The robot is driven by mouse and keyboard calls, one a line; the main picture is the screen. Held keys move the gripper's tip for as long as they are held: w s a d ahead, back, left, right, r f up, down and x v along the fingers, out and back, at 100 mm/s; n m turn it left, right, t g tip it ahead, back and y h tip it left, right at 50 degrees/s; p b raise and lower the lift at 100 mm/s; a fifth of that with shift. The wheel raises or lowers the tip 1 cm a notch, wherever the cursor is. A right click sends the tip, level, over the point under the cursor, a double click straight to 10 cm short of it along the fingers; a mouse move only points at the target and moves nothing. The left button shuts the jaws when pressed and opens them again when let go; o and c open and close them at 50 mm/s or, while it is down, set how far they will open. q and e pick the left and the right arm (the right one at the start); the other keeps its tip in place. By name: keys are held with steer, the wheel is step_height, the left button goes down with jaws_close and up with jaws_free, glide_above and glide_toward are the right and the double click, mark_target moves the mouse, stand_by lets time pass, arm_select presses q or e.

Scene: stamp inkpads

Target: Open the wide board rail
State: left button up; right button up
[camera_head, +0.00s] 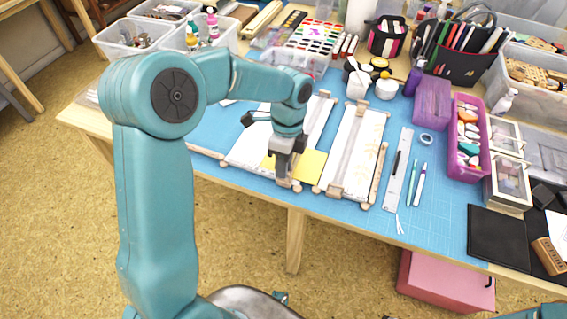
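Two white boards with pale wooden rails lie side by side on the blue mat. The left board (248,153) looks the wider one. Its rail (322,112) shows behind my arm, running toward the board's front edge, and its middle is hidden by my wrist. Yellow paper (312,165) lies on this board. My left gripper (285,180) points down at the front end of this rail. Its fingertips are small and partly hidden, so I cannot tell whether they are closed on the rail. The narrower board (366,135) lies to the right. My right gripper is not in view.
A ruler (398,170) and pens (420,185) lie right of the boards. A purple bin (468,165) and clear boxes stand farther right. Bare blue mat (440,215) is free at front right.

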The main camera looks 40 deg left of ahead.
arm_select(q)
jaws_close()
stand_by(1.4)
